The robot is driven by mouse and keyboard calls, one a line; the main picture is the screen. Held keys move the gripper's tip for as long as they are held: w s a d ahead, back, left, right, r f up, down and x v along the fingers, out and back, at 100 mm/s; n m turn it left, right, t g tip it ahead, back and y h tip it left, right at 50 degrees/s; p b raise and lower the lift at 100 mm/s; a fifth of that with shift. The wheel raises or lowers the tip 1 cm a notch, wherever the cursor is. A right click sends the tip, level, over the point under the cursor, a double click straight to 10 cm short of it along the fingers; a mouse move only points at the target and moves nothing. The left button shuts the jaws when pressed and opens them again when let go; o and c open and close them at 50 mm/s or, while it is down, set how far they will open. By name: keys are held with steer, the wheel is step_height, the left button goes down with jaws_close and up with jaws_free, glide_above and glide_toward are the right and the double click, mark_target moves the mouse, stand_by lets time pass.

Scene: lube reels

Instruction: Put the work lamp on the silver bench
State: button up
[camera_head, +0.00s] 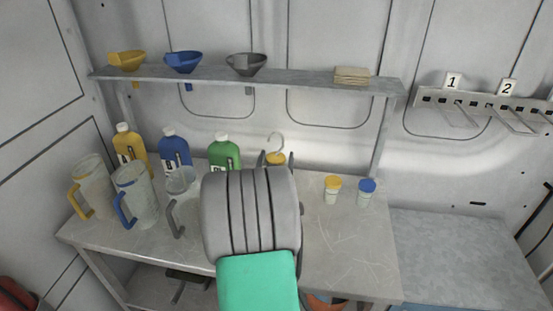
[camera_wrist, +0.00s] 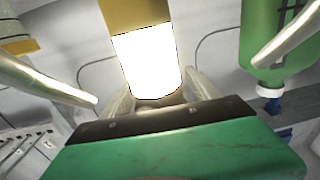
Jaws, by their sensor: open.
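The work lamp (camera_head: 276,157) stands upright behind my gripper on the table in the head view. Its yellow part and pale hook show; its lower part is hidden. In the wrist view the lamp (camera_wrist: 147,62) appears inverted, with a glowing white cylinder and an ochre part. My gripper (camera_head: 276,160) is open, with a finger on either side of the lamp. I cannot tell whether they touch it. A bare grey metal bench (camera_head: 450,255), apparently the silver bench, is at the right of the head view.
The table (camera_head: 345,255) holds jugs (camera_head: 135,195), yellow, blue and green bottles (camera_head: 224,152) and two small capped jars (camera_head: 332,190). The green bottle stands close to the lamp. A shelf (camera_head: 300,82) with funnels runs above. A numbered hook rack (camera_head: 480,104) hangs above the bare bench.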

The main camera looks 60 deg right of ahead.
steer(key=shift+r, duration=0.2)
steer(key=b+v, duration=0.3)
steer(key=v, duration=0.9)
steer(key=shift+b, duration=0.35)
